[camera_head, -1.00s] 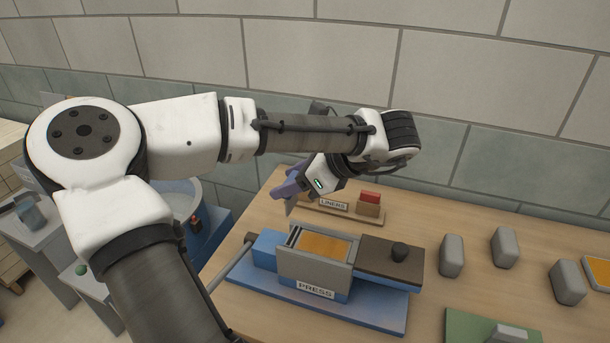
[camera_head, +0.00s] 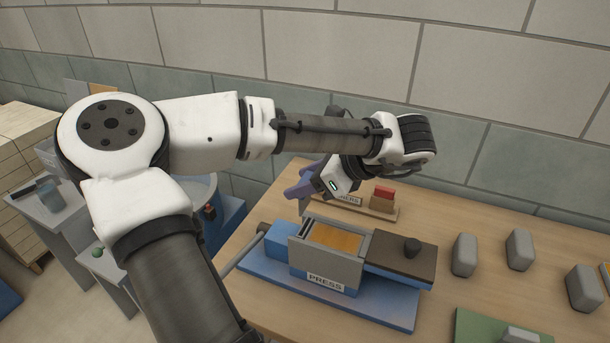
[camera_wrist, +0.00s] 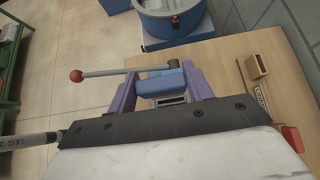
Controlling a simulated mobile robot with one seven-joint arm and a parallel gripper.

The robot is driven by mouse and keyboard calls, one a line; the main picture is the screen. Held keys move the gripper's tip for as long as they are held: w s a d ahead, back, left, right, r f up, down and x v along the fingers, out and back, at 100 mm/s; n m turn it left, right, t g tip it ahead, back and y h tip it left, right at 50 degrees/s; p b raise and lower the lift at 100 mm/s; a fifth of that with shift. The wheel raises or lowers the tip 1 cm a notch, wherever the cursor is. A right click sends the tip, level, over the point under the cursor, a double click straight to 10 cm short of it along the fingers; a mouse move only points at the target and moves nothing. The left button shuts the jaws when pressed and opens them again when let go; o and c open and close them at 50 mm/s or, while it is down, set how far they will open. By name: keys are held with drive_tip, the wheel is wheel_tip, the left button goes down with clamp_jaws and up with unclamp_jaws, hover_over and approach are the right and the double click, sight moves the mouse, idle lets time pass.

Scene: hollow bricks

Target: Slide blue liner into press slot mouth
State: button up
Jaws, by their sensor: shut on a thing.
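The press (camera_head: 325,266), a grey box on a blue base, stands on the table in the head view. Orange material shows inside its open top. My gripper (camera_head: 306,190), with purple fingers, is above and behind the press's left end. In the wrist view my gripper (camera_wrist: 161,84) is shut on the blue liner, but the liner is hard to tell from the press's blue end block behind it. The exact gap between liner and slot mouth cannot be judged.
The wooden liner rack (camera_head: 382,207) with a red liner (camera_head: 384,193) stands behind the press. The press lever ends in a red knob (camera_wrist: 76,76). Grey bricks (camera_head: 464,255) and a green mat (camera_head: 485,328) are to the right. A blue tub (camera_wrist: 172,22) stands beyond the table.

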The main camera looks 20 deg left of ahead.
sight(312, 216)
drive_tip(key=shift+f+b, duration=0.9)
drive_tip(key=shift+f, duration=1.1)
drive_tip(key=shift+p, duration=1)
drive_tip(key=shift+f+b, duration=1.6)
drive_tip(key=shift+f, duration=1.25)
drive_tip(key=o, duration=1.1)
drive_tip(key=shift+r, duration=0.1)
drive_tip(key=p+v, duration=0.3)
drive_tip(key=v, duration=0.9)
drive_tip(key=shift+r, duration=0.25)
drive_tip(key=shift+d+r+p, duration=0.25)
drive_tip(key=shift+d+p, duration=0.4)
drive_tip(key=shift+d, duration=0.05)
